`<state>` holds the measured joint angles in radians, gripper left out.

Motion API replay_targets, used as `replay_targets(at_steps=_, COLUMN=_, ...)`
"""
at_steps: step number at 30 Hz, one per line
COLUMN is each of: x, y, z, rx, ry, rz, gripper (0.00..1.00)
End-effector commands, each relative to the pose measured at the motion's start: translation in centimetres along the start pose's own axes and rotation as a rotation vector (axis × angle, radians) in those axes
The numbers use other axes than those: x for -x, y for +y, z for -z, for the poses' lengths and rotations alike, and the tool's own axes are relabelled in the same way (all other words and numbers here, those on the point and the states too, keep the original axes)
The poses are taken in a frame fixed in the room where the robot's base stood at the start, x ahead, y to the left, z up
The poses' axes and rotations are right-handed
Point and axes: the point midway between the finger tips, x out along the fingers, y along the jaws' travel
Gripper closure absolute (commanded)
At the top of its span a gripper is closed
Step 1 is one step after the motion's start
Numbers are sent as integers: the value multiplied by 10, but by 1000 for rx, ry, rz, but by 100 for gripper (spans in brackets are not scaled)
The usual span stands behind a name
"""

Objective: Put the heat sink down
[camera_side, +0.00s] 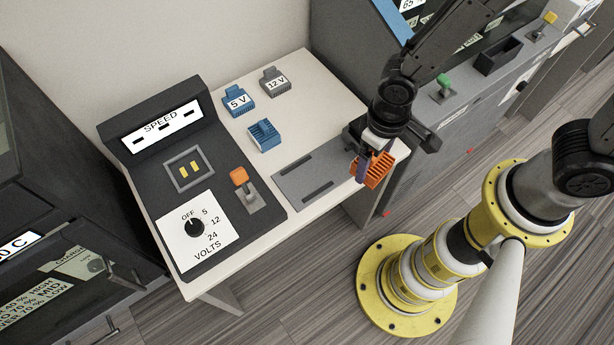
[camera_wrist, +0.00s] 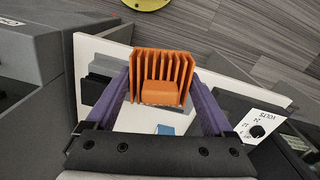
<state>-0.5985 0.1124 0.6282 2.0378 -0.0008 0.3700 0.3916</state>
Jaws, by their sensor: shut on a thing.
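The orange finned heat sink (camera_side: 375,170) is held by my gripper (camera_side: 368,160) near the right end of the white table. In the wrist view the orange heat sink (camera_wrist: 160,72) sits between the two purple fingers of my gripper (camera_wrist: 160,90), which are shut on its sides. It appears to be above the table's front right edge; its exact height is hard to tell. A blue finned heat sink (camera_side: 264,136) stands on the table to the left. Part of the tabletop is hidden behind my gripper.
A grey slotted plate (camera_side: 310,180) lies on the white table (camera_side: 318,73). Blue 5 V (camera_side: 238,101) and grey 12 V (camera_side: 275,82) blocks stand at the back. A dark console (camera_side: 150,125) with an orange-topped lever (camera_side: 240,176) and volts dial (camera_side: 194,227) stands left.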

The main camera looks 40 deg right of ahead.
Motion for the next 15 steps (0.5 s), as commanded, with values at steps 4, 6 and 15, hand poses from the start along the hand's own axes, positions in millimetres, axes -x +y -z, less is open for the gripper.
replay_targets(at_steps=4, x=1, y=0, z=0, rx=-147, ry=2, rz=1, gripper=86)
replay_targets(at_steps=6, x=1, y=0, z=1, rx=-189, ry=3, rz=1, gripper=86)
replay_targets(at_steps=15, x=-17, y=-16, z=39, rx=-209, ry=5, rz=3, gripper=86)
